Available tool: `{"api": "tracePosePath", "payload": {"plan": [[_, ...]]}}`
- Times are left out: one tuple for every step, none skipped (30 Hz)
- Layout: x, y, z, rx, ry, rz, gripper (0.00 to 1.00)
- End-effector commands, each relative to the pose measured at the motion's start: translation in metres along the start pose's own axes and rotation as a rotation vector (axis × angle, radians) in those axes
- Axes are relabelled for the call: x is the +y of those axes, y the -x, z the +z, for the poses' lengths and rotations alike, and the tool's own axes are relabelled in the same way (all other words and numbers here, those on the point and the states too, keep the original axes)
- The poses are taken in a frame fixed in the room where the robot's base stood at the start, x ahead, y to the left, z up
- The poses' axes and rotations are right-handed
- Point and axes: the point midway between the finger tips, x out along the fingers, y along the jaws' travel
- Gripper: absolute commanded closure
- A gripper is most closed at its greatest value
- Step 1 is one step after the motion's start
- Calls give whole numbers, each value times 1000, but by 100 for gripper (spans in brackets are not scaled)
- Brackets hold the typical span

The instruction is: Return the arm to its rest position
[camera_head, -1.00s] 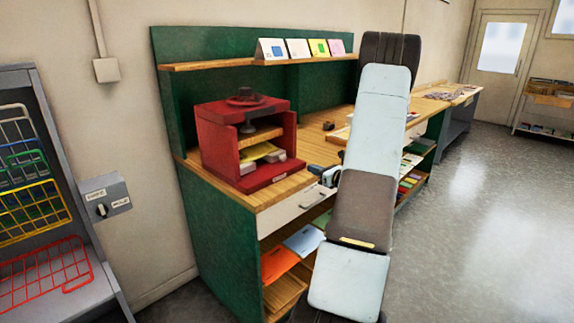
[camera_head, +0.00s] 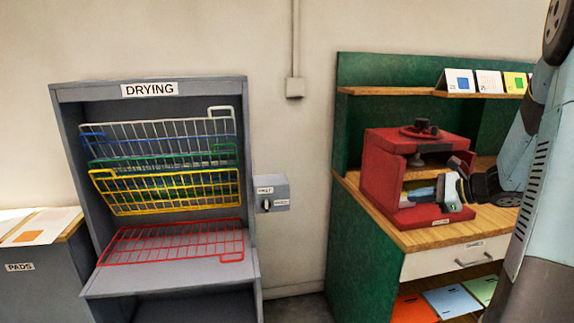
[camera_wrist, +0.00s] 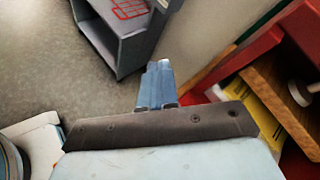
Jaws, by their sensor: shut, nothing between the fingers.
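My gripper (camera_head: 418,193) is in front of the red press (camera_head: 383,175) in the head view, on the right side. Its blue fingers point to the left, and in the head view they overlap the press's open front. I cannot tell how far in front of the press they are. In the wrist view my gripper (camera_wrist: 158,72) has its two blue fingers side by side, shut with nothing between them. My arm comes in from the right edge of the head view and hides part of the bench.
The press stands on a wooden bench top (camera_head: 420,238) with a green back panel (camera_head: 358,70) and a shelf of cards (camera_head: 487,82). A grey drying rack (camera_head: 70,130) with coloured wire shelves stands left. A switch box (camera_head: 273,193) is between them. Grey floor (camera_wrist: 45,60) shows in the wrist view.

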Motion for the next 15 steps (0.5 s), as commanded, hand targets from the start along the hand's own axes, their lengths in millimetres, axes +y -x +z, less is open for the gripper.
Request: {"api": "tracePosePath", "payload": {"plan": [[11, -4, 19, 12, 66, 50, 100], [18, -5, 28, 21, 102, 80, 100], [26, -7, 39, 33, 150, 118, 100], [33, -7, 48, 43, 187, 146, 100], [40, -8, 55, 51, 225, 175, 100], [49, -8, 65, 63, 275, 211, 100], [56, -8, 73, 72, 313, 239, 100], [62, -8, 79, 83, 351, 264, 100], [72, -7, 88, 95, 403, 300, 100], [78, -6, 94, 104, 440, 325, 100], [85, -5, 100, 113, 480, 350, 100], [94, -3, 108, 127, 533, 383, 100], [100, -1, 113, 137, 573, 407, 100], [106, 1, 118, 147, 612, 430, 100], [115, 4, 124, 159, 665, 461, 100]]}}
